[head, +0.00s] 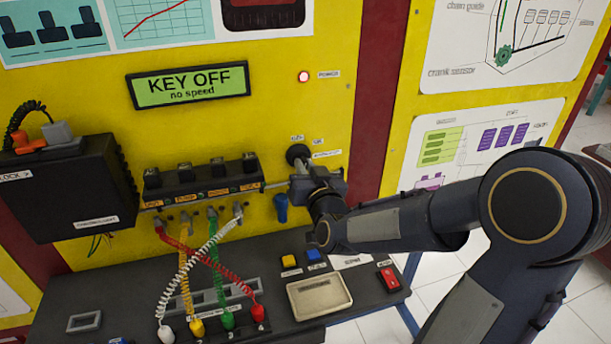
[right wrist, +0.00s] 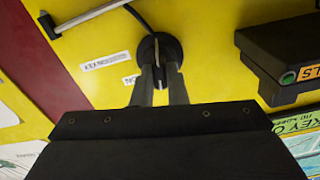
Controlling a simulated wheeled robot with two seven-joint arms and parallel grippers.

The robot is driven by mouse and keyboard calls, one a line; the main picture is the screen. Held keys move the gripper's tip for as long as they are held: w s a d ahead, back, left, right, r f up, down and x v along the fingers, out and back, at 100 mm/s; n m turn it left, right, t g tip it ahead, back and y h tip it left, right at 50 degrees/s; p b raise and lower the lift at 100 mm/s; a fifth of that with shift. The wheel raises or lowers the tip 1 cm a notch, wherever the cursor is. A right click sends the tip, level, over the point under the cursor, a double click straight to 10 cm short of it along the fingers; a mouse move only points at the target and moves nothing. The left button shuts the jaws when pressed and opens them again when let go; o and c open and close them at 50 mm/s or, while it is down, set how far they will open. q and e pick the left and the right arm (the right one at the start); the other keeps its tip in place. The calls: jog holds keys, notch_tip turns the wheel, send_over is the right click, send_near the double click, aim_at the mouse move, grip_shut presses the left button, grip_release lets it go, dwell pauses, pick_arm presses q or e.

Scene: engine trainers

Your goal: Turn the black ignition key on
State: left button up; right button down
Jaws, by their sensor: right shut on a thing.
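The black ignition key sits in a round black switch (head: 297,153) on the yellow panel, with small labels beside it. In the right wrist view the round switch (right wrist: 160,47) is at the top middle. My right gripper (right wrist: 160,78) is shut on the key, its two fingers reaching up to the switch face. In the head view my right gripper (head: 300,180) covers the area just below the switch, and the key itself is mostly hidden. The green display (head: 188,85) reads "KEY OFF, no speed". My left gripper is not in view.
A red power lamp (head: 304,77) is lit above the switch. A black box (head: 65,190) and a row of connectors with coiled cables (head: 228,315) are left. A tray (head: 320,297), yellow button (head: 289,261), blue button (head: 313,255) and red switch (head: 388,279) are on the bench below.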

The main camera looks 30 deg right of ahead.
jog(key=shift+d+f+m+b, duration=0.1)
jog(key=shift+m+b, duration=4.8)
jog(key=shift+b, duration=0.15)
jog(key=c, duration=1.4)
grip_release()
jog(key=shift+c, duration=0.2)
jog(key=shift+s, duration=0.1)
